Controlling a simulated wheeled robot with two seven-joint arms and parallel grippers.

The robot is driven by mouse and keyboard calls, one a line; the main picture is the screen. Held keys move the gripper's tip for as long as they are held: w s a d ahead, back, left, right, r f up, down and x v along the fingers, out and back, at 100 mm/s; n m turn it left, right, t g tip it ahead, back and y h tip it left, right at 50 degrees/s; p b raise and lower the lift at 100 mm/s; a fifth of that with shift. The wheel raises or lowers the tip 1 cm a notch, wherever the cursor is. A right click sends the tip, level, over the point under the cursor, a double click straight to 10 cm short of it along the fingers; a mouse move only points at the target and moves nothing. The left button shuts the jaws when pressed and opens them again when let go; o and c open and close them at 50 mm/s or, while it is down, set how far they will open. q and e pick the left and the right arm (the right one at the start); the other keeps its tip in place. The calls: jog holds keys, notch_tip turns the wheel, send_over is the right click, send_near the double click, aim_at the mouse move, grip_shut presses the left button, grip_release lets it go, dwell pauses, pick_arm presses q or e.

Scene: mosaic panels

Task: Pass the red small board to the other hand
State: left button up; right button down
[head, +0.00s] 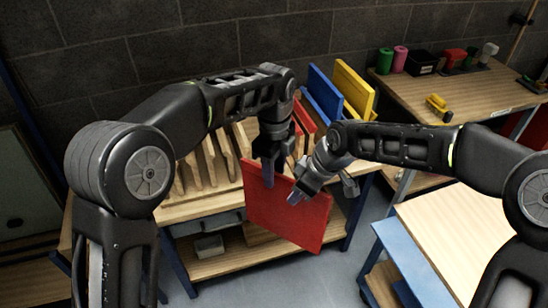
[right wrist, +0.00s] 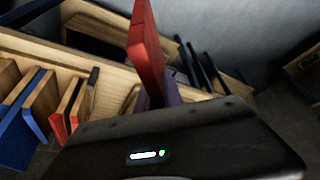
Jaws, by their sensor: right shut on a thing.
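The red small board (head: 290,218) hangs tilted in the air in front of the wooden rack in the head view. My right gripper (head: 298,194) is shut on its upper right part. In the right wrist view the board (right wrist: 146,50) shows nearly edge-on, rising from between the fingers (right wrist: 160,96). My left gripper (head: 268,174) points down at the board's upper edge, with a finger in front of the board's face. The far side of its jaws is hidden, so I cannot tell whether it grips the board.
The wooden rack (head: 190,208) holds upright wooden slats. Blue (head: 324,94) and yellow boards (head: 354,88) stand at its right end. A workbench (head: 470,96) with green and pink cylinders is at the back right. A blue-edged table (head: 440,235) stands at the right.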

pick_arm(q)
jog(key=shift+f, duration=2.75)
pick_arm(e)
jog(key=shift+r, duration=0.1)
pick_arm(q)
jog(key=shift+c, duration=0.4)
grip_shut()
pick_arm(e)
jog(key=c, duration=1.4)
grip_release()
jog(key=v, duration=1.2)
